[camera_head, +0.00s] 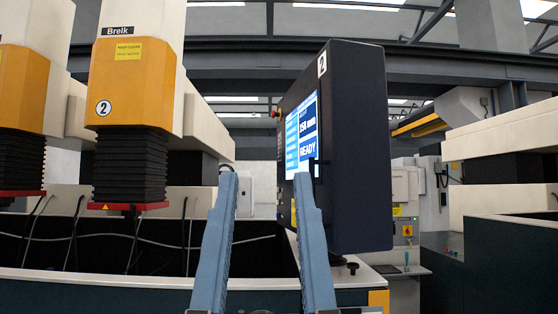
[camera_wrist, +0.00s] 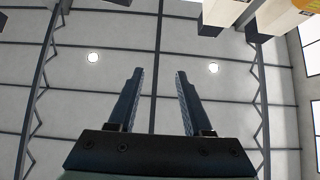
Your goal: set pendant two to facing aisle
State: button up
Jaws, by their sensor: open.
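Pendant two (camera_head: 348,150) is a dark upright box with a white label "2" at its top edge. Its lit blue and white screen (camera_head: 303,137) reads "150 mm" and "READY" and faces left, seen at a steep slant. A small red button shows at its far left edge. My gripper (camera_head: 264,182) is open and empty, its two blue fingers pointing forward and up. The right finger overlaps the pendant's lower left part in the picture; I cannot tell whether they touch. In the wrist view, my gripper (camera_wrist: 154,75) is open with only the ceiling between and beyond its fingers.
A yellow and white machine head marked 2 (camera_head: 129,85) with black bellows hangs at left over a tank with loose cables. Another head (camera_head: 25,90) stands farther left. A dark machine (camera_head: 498,255) stands at right. An aisle with cabinets (camera_head: 405,190) shows behind the pendant.

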aim_at(333, 121)
jog(key=i+j, duration=0.15)
jog(key=i, duration=0.3)
jog(key=i+j, duration=0.1)
jog(key=i, duration=0.3)
jog(key=i+j, duration=0.15)
jog(key=i, duration=0.3)
jog(key=l+z, duration=0.05)
